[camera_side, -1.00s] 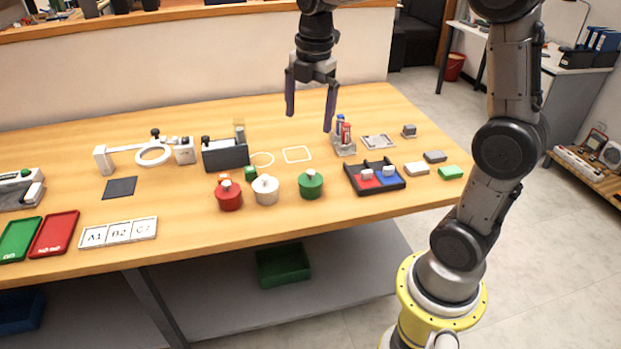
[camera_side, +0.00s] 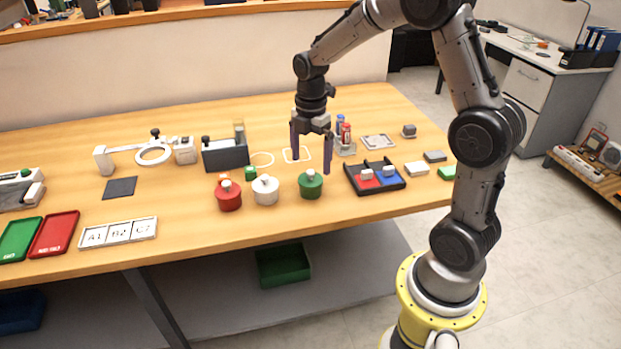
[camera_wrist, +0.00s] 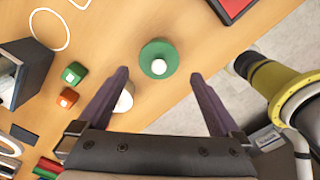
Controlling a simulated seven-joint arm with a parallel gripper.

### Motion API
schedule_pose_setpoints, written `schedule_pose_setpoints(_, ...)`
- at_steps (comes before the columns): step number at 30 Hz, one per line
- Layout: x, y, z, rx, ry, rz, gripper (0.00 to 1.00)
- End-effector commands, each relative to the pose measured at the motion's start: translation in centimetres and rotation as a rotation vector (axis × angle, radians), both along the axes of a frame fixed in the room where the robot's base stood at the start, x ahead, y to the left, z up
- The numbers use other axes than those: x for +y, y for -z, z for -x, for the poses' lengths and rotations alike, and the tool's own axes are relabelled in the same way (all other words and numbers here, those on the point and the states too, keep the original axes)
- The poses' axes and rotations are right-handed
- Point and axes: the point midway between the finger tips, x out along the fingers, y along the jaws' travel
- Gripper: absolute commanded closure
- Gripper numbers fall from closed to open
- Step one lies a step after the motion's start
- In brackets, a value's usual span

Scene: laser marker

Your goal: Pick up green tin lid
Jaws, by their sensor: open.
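The green tin (camera_side: 311,188) stands on the table, at the right end of a row of three tins. Its green lid (camera_side: 311,178) has a pale knob on top and sits on the tin. My gripper (camera_side: 312,166) is open and empty, above the green tin, with its fingers pointing down. In the wrist view the green lid (camera_wrist: 159,59) with its white knob lies beyond and between the two spread fingertips of my gripper (camera_wrist: 158,80). Nothing is between the fingers.
A white tin (camera_side: 265,191) stands close to the left, and a red tin (camera_side: 229,197) beyond it. A holder with small bottles (camera_side: 344,148) stands behind. The table's front edge is near.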

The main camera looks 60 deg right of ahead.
Motion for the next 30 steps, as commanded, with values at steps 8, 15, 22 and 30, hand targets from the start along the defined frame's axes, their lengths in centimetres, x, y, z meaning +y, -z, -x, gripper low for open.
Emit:
schedule_pose_setpoints(8,-0.2,3.9,-0.1,0.005,0.000,-0.002,0.00)
schedule_pose_setpoints(15,-0.2,4.5,-0.2,0.001,0.000,0.000,0.00)
schedule_pose_setpoints(22,-0.2,4.5,-0.2,0.001,0.000,0.000,0.25)
schedule_pose_setpoints(30,-0.2,4.4,-0.2,0.001,0.000,0.000,0.71)
